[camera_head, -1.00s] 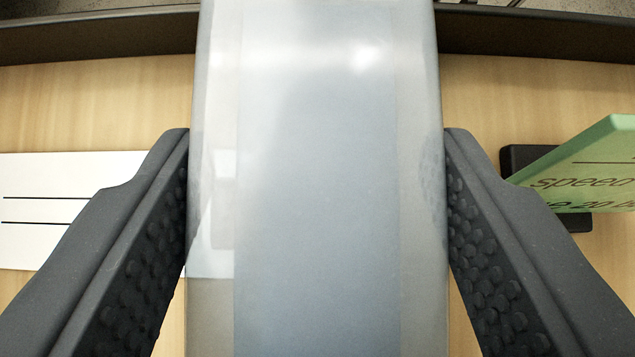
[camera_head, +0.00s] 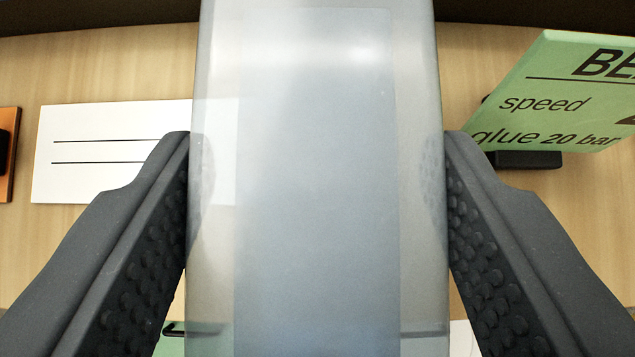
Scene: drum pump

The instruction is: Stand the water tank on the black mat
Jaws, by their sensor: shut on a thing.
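The water tank (camera_head: 315,190) is a tall, translucent grey-blue box that fills the middle of the view from top to bottom. My gripper (camera_head: 318,150) is shut on it, with one dark, studded finger pressed against each side. The tank hides much of what lies behind it, and its lower end is out of the picture. I cannot see a black mat for certain.
Behind is a light wooden surface (camera_head: 90,70) with a dark edge along the top. A white card (camera_head: 95,150) with two black lines lies left. A green sign (camera_head: 560,90) with text stands right in a black holder (camera_head: 528,160). An orange-brown item (camera_head: 8,185) shows far left.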

